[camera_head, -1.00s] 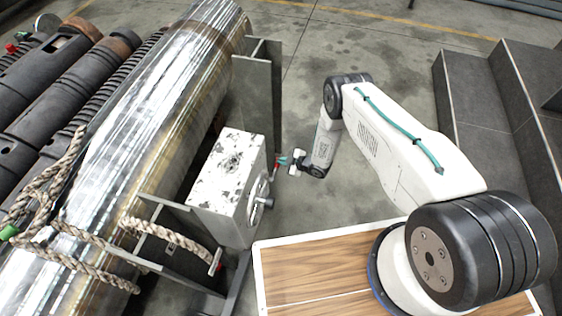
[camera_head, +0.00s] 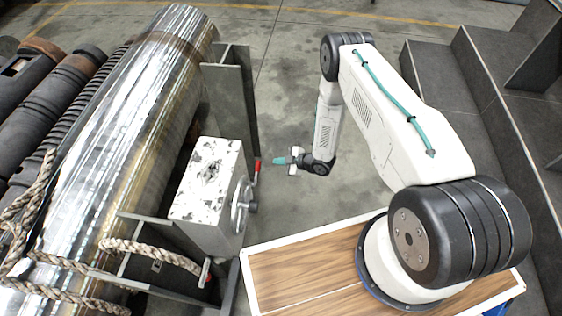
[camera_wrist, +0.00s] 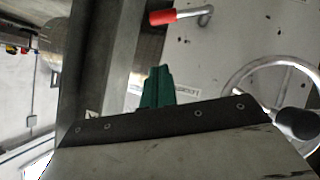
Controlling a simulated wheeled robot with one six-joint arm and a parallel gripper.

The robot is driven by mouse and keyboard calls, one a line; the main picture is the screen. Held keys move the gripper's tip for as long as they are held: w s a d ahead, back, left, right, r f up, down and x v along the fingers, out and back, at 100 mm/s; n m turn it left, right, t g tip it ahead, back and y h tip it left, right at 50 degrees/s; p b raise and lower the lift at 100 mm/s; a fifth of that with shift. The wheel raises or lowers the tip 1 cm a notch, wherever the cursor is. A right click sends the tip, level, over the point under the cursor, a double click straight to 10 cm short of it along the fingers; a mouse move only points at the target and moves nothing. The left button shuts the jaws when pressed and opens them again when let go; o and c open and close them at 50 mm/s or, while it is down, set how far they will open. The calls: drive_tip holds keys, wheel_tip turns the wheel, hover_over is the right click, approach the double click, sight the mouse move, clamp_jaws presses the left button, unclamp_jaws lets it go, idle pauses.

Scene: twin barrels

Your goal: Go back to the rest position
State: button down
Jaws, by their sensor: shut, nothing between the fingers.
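My gripper (camera_head: 277,160) has teal fingers and is shut with nothing in it. It hangs over the floor, to the right of a white, paint-worn box (camera_head: 207,180). A red-handled lever (camera_head: 257,170) stands at the box's right side, a short gap left of my fingertips. A handwheel (camera_head: 241,205) sits on the box's side below the lever. In the wrist view my gripper (camera_wrist: 158,85) shows its green fingers together, with the red handle (camera_wrist: 176,16) above right and the handwheel (camera_wrist: 275,90) at the right.
A large shiny metal barrel (camera_head: 120,130) lies at the left, with rope (camera_head: 150,250) around its stand. A grey upright plate (camera_head: 232,105) stands behind the box. Dark grey steps (camera_head: 440,90) rise at the right. The floor (camera_head: 285,110) between is clear.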

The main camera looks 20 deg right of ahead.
drive_tip(key=shift+s+d+r, duration=0.25)
drive_tip(key=shift+d, duration=0.05)
idle(0.4)
drive_tip(key=s+d+f+m+g+h, duration=0.2)
drive_tip(key=s+d+m+g+h, duration=0.3)
drive_tip(key=d, duration=0.3)
drive_tip(key=s+d+r+m+g+h, duration=0.1)
drive_tip(key=d+r+m+g+h, duration=0.2)
drive_tip(key=r, duration=1)
drive_tip(key=s+d+r+m+g+h, duration=0.1)
drive_tip(key=s+d+r+m+h, duration=0.3)
drive_tip(key=r, duration=1)
drive_tip(key=s+a+r+m+t+y, duration=0.1)
drive_tip(key=s+a+r, duration=0.1)
drive_tip(key=s+r, duration=0.6)
drive_tip(key=s+a+r+m+y, duration=0.1)
drive_tip(key=s+r, duration=0.7)
drive_tip(key=r, duration=1)
drive_tip(key=s+a+r+m+t, duration=0.1)
drive_tip(key=s+a+r, duration=0.2)
drive_tip(key=s+r, duration=0.5)
wheel_tip(320, 180, up, 6)
drive_tip(key=shift+a+f+m+t+y, duration=0.2)
drive_tip(key=shift+f+m+t+y, duration=0.1)
drive_tip(key=shift+m+y, duration=0.1)
